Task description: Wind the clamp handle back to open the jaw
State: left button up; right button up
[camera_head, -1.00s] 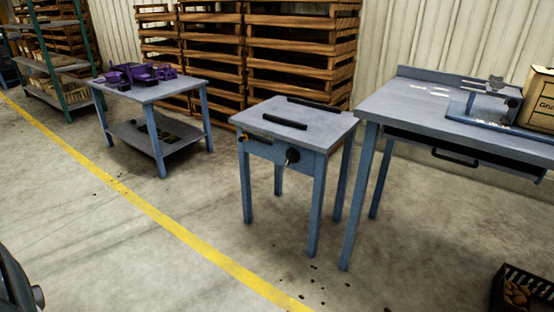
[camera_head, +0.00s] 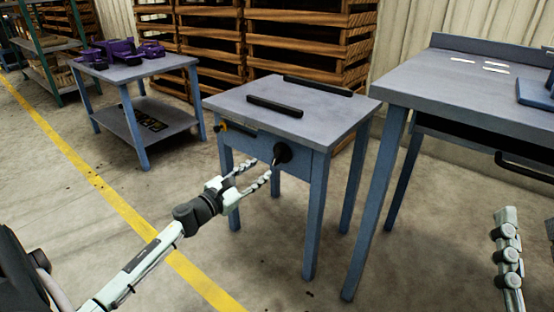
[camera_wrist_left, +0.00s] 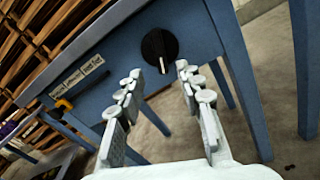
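A small blue table with a grey top (camera_head: 235,103) stands ahead. Two black jaw bars lie apart on it, a near one (camera_head: 275,106) and a far one (camera_head: 318,86). The black round clamp handle (camera_head: 283,152) is on the table's front face; in the left wrist view the knob (camera_wrist_left: 159,47) has a pale line at its lower edge. My left gripper (camera_head: 262,168) is open, its fingers pointing at the knob; in the wrist view the fingertips (camera_wrist_left: 159,70) are spread either side, just below it, with nothing between them. Part of my right gripper (camera_head: 508,250) shows at lower right.
A yellow-tipped lever (camera_wrist_left: 64,104) and a label strip (camera_wrist_left: 78,77) are left of the knob. A larger workbench (camera_head: 450,97) stands close on the right. A side table (camera_head: 150,70) with purple parts (camera_head: 122,50) is at left. Pallets (camera_head: 210,45) stack behind. The floor at front is clear.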

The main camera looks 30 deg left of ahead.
aim_at(275, 158)
pick_arm(q)
jog(key=w, duration=0.7)
jog(key=shift+w+d+r, duration=0.1)
jog(key=shift+d, duration=0.3)
grip_shut()
